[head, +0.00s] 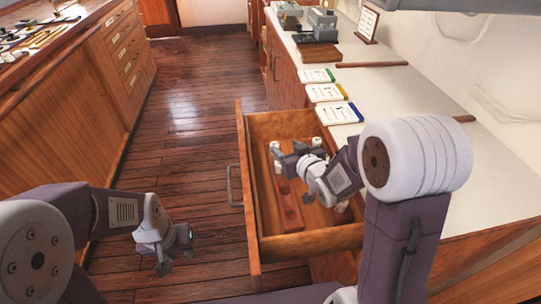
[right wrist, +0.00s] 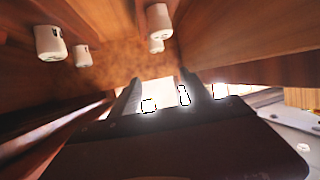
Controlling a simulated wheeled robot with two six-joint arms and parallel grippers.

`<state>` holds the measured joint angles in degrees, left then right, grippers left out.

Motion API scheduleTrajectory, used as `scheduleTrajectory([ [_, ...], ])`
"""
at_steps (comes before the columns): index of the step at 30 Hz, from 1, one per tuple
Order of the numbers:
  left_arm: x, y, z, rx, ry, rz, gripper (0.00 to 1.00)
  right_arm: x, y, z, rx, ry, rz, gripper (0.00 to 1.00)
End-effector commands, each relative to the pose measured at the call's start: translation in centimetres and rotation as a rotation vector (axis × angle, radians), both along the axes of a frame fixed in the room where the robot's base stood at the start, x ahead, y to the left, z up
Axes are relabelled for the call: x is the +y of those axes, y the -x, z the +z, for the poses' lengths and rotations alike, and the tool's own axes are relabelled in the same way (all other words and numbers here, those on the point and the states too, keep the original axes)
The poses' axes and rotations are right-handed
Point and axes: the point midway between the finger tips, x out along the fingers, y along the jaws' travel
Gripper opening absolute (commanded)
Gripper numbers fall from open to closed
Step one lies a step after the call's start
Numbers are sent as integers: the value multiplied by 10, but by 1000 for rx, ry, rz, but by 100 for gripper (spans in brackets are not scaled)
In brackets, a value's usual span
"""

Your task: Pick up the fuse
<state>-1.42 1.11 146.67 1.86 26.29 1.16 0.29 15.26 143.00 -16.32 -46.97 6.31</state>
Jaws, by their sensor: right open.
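Several small white cylinders, which look like fuses, are in the open wooden drawer (head: 254,215). One fuse (head: 317,142) is near the drawer's far right corner, and another (head: 308,197) lies nearer the front. The right wrist view shows white fuses at upper left (right wrist: 50,43) and upper middle (right wrist: 159,20). My right gripper (head: 286,157) is open inside the drawer; its fingers (right wrist: 162,92) show no fuse between them. My left gripper (head: 172,258) hangs over the floor left of the drawer; its jaw opening is unclear.
A reddish wooden strip with round holes (head: 289,208) lies in the drawer. The drawer's walls stand close around my right gripper. The white counter (head: 405,100) at right holds cards (head: 338,113) and grey devices (head: 318,28). The wooden floor (head: 195,120) at left is clear.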

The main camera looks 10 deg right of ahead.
Motion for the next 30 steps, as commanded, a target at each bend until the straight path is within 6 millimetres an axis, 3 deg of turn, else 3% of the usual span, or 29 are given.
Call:
scheduleTrajectory([
  [1, 0, 0, -18, 0, 0, 0, 36, -1, 0, -20, 4, 0, -1, 55],
  [3, 0, 0, -26, 0, 0, 0, 36, -1, 0, -30, 8, 0, -2, 55],
  [11, 0, 0, -31, 0, 0, 0, 36, -1, -2, -35, 9, 0, -3, 55],
  [18, 0, 0, -41, 0, 0, 0, 36, 6, -32, -49, 10, 0, -3, 55],
  [23, 0, 0, -42, 0, 0, 0, 36, 7, -37, -51, 9, 0, -3, 55],
  [30, 0, 0, -56, 0, 0, 0, 36, 16, -74, -67, 9, 0, -2, 55],
])
